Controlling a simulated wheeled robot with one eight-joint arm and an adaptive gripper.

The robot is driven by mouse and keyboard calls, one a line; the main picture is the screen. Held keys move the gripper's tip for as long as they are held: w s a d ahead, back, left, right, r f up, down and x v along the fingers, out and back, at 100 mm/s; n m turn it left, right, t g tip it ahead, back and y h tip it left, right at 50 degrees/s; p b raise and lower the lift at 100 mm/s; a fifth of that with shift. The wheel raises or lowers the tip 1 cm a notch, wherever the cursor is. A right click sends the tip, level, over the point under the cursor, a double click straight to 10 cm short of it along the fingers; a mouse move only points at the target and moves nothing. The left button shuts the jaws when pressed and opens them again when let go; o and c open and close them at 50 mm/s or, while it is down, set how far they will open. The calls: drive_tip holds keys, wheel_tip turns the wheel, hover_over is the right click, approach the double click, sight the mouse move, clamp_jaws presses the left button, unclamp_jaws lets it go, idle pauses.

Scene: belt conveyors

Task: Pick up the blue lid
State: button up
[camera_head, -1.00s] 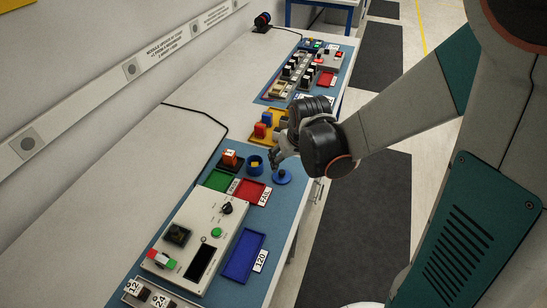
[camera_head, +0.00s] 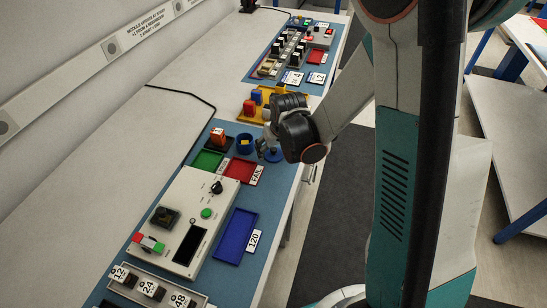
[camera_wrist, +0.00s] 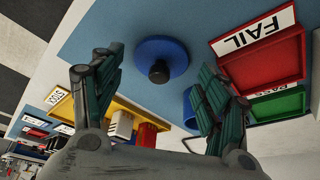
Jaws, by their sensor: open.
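The blue lid (camera_wrist: 150,56) is a round disc with a dark knob on top. It lies flat on the blue mat in the wrist view. In the head view the lid (camera_head: 273,155) is partly hidden by my gripper. My gripper (camera_wrist: 156,72) is open, with its two fingers on either side of the lid in the picture and nothing between them. In the head view my gripper (camera_head: 268,146) is close over the lid; I cannot tell whether it touches. A blue round container (camera_head: 245,143) stands just left of the lid.
A red FAIL tray (camera_head: 241,170) and a green tray (camera_head: 206,162) lie nearby. A yellow tray (camera_head: 243,116) with coloured blocks is behind. A control panel (camera_head: 186,222) and blue tray (camera_head: 235,236) are in front.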

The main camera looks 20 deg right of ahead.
drive_tip(key=shift+w+f, duration=0.15)
drive_tip(key=shift+f, duration=0.35)
drive_tip(key=shift+r, duration=0.1)
drive_tip(key=c, duration=0.9)
